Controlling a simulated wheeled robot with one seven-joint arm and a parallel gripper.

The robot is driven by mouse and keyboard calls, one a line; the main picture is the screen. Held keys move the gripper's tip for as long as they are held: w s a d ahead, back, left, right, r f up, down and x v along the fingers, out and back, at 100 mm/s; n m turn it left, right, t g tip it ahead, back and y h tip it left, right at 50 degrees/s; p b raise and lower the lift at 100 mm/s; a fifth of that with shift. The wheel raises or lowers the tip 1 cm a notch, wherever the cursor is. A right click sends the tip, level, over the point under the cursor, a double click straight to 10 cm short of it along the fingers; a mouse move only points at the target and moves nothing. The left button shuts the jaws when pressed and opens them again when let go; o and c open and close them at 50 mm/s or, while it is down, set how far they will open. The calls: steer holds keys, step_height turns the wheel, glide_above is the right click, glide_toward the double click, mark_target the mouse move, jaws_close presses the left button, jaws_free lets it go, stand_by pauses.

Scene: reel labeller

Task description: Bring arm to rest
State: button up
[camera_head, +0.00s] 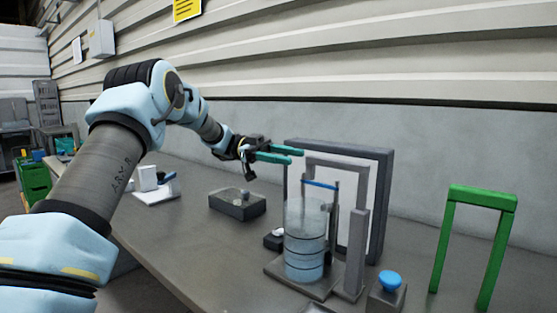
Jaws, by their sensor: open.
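My arm reaches in from the left side of the head view, over the grey bench (205,245). My gripper (296,157) has two teal fingers that point right, spread apart with nothing between them. It is in the air above and to the left of a clear cylinder with dark bands (304,240), which stands on a grey base plate. A grey frame with a pale panel (378,200) stands behind the cylinder. A blue bar (320,185) crosses near the cylinder's top.
A blue-topped button box (387,292) stands at the front right, near a green arch (484,196). A dark grey box (238,205) sits on the bench's middle. A white item on a small plate (150,180) lies further back left. Green crates (34,178) stand at far left.

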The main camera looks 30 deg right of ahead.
steer(key=w+d+r+n+t+h, duration=0.2)
steer(key=w+r+n+t+h, duration=0.1)
steer(key=w+n+t+h, duration=1)
steer(key=w+a+f+n+t+y, duration=0.3)
steer(key=a+t+y, duration=0.1)
steer(key=a+t, duration=0.15)
steer(key=w+a+f+n+t+y, duration=0.2)
steer(key=w+a+n+t+y, duration=0.15)
steer(key=a, duration=0.35)
steer(key=w+a+f+n+t+y, duration=0.3)
steer(key=w+a+n+t, duration=0.15)
steer(key=a, duration=0.25)
steer(key=s+a+f+n+g+y, duration=0.1)
steer(key=s+a+f+n+y, duration=0.2)
steer(key=a, duration=0.4)
steer(key=s+a+f+n+g+y, duration=0.1)
steer(key=s+a+f+y, duration=0.35)
steer(key=a, duration=0.25)
steer(key=s+a+f+n+g, duration=0.2)
steer(key=s+a+f+g, duration=0.1)
steer(key=s, duration=0.7)
steer(key=s+a+f+n+g+y, duration=0.1)
steer(key=s+a+f+n+g, duration=0.1)
steer(key=s+a, duration=0.4)
steer(key=s+f+g, duration=0.1)
steer(key=s+f, duration=0.1)
steer(key=s, duration=0.3)
steer(key=shift+f+n+y, duration=0.2)
steer(key=shift+n+y, duration=0.1)
